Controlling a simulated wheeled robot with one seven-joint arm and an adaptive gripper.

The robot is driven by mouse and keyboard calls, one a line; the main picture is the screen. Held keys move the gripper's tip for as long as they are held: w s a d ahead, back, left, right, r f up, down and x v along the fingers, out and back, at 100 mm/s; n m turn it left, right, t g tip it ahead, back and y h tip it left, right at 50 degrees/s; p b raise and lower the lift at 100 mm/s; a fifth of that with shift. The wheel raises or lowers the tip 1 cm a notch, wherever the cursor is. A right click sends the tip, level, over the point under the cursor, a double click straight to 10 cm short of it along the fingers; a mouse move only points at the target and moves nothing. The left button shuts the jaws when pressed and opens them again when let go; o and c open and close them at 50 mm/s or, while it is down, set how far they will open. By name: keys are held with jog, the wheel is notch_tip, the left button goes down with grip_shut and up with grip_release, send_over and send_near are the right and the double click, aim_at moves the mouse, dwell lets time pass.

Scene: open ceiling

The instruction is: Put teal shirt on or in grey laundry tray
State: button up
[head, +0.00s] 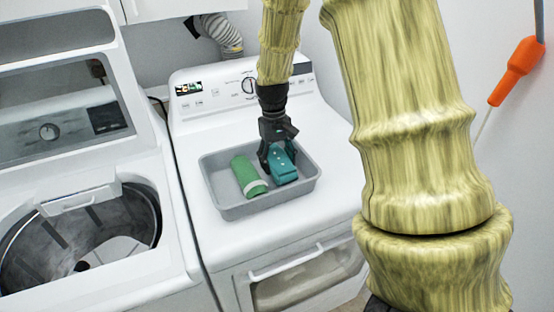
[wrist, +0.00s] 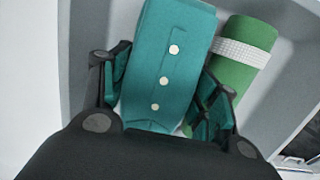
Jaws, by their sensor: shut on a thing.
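The teal shirt (head: 282,165) is a folded block with white buttons, at the right side inside the grey laundry tray (head: 242,209). My gripper (head: 276,160) reaches down from above with its fingers on either side of the shirt. In the wrist view the shirt (wrist: 168,65) lies between the two fingers (wrist: 160,100), and the gripper is shut on it. The shirt appears low in the tray; whether it touches the tray floor I cannot tell. The tray's inner surface also shows in the wrist view (wrist: 95,25).
A rolled green cloth (head: 248,176) with a white band lies in the tray, left of the shirt. The tray sits on a white dryer (head: 190,132). An open top-loading washer (head: 80,225) stands at the left. An orange-handled tool (head: 517,70) is at the right wall.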

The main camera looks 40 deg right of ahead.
aim_at(275, 153)
jog(key=shift+f, duration=0.35)
jog(key=shift+f, duration=0.2)
jog(key=o, duration=1.2)
jog(key=shift+c, duration=0.2)
notch_tip(275, 153, up, 13)
jog(key=w+b, duration=0.1)
jog(key=b, duration=0.1)
jog(key=shift+w+d+b, duration=0.2)
jog(key=shift+w+b, duration=0.2)
